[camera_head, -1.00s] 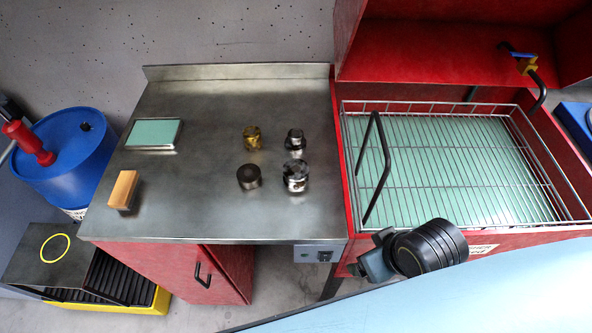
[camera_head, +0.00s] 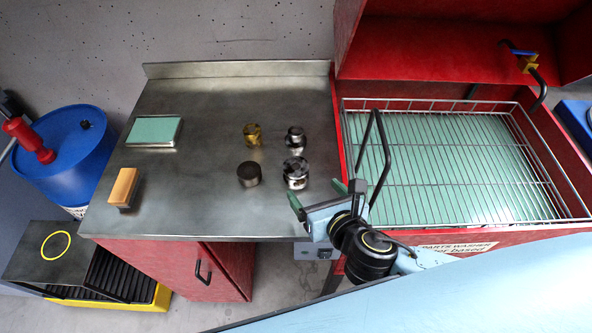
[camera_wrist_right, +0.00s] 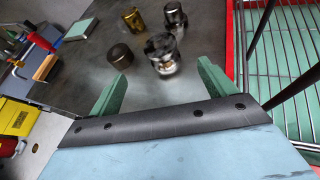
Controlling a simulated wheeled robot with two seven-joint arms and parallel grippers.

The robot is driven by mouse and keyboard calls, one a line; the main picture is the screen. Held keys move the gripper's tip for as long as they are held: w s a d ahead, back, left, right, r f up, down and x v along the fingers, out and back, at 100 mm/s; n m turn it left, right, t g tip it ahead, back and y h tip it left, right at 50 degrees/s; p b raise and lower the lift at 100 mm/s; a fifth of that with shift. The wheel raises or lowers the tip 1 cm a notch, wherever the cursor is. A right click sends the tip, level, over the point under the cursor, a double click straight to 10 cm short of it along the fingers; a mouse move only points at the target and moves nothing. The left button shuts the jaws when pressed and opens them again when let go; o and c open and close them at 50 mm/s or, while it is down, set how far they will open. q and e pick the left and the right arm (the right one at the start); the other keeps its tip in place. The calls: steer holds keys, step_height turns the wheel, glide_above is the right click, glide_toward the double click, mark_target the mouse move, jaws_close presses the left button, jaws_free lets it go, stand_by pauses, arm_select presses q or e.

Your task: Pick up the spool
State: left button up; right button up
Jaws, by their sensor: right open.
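Several small metal parts stand on the steel bench. A shiny chrome part with a waisted, spool-like shape (camera_head: 295,172) is at the front right; it also shows in the right wrist view (camera_wrist_right: 161,53). A smaller chrome part (camera_head: 295,138) stands behind it, a brass part (camera_head: 252,134) at back left, and a dark plain cylinder (camera_head: 248,174) at front left. I cannot tell for sure which is called the spool. My right gripper (camera_head: 327,196) is open and empty, just in front and to the right of the front chrome part. My left gripper is not in view.
The steel bench (camera_head: 200,205) carries a green-topped block (camera_head: 154,131) and a wooden-topped block (camera_head: 123,187) at left. A wire basket (camera_head: 440,160) with a black upright handle (camera_head: 378,150) sits right of the bench, in the red parts washer, close to my right gripper.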

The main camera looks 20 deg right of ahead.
mark_target(296, 166)
steer(key=shift+w+a+f+n, duration=0.1)
steer(key=shift+a+n, duration=0.05)
steer(key=shift+n, duration=0.55)
steer(key=shift+w+f+y, duration=0.15)
steer(key=shift+w+y, duration=0.15)
steer(key=shift+w, duration=0.05)
steer(key=x, duration=0.6)
steer(key=shift+w+b, duration=0.1)
steer(key=shift+b, duration=0.2)
steer(key=x, duration=0.6)
steer(key=shift+w+d, duration=0.25)
steer(key=c, duration=1.2)
